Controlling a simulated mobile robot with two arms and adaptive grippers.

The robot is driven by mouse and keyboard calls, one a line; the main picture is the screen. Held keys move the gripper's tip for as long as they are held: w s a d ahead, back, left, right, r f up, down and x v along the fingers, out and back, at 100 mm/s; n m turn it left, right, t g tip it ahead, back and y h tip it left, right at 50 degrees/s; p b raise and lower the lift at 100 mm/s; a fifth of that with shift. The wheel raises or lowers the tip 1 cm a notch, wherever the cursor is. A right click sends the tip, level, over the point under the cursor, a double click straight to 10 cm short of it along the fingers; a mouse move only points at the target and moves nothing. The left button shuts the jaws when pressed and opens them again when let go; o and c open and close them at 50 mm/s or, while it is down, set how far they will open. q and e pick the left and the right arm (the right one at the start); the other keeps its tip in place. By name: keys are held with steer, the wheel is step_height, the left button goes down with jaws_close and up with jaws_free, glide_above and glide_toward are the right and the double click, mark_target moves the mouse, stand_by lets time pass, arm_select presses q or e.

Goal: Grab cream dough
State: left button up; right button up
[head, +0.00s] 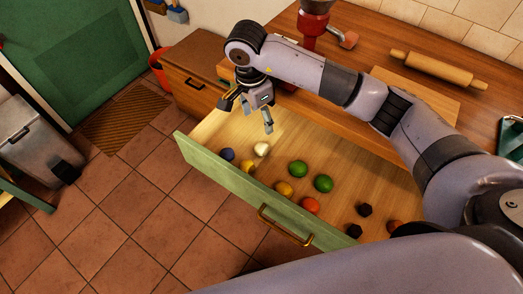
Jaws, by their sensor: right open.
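The cream dough (262,149) is a small pale ball in the far left part of the open drawer (225,177), near a yellow ball and a blue ball. My right gripper (247,117) is above the drawer's far left end, up and left of the cream dough. Its fingers are spread apart with nothing seen between them, and it looks apart from the dough. My left gripper does not show.
The drawer also holds green balls (298,169), yellow balls (284,188), an orange ball (310,205), a blue ball (227,155) and dark lumps (365,210). A rolling pin (438,69) lies on the wooden counter.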

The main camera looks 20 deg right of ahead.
steer(key=p, duration=0.1)
glide_above(262, 151)
step_height(262, 151, down, 8)
steer(key=shift+s+f, duration=0.15)
steer(key=shift+f, duration=0.6)
steer(key=f, duration=0.1)
steer(key=f+p, duration=0.1)
steer(key=f, duration=0.2)
steer(key=shift+a+f, duration=0.15)
steer(key=shift+a, duration=0.1)
steer(key=shift+d+f, duration=0.1)
steer(key=shift+f, duration=0.4)
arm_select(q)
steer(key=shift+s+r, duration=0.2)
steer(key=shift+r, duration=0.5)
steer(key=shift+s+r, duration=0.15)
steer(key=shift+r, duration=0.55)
arm_select(e)
steer(key=c, duration=1.2)
steer(key=shift+r, duration=0.1)
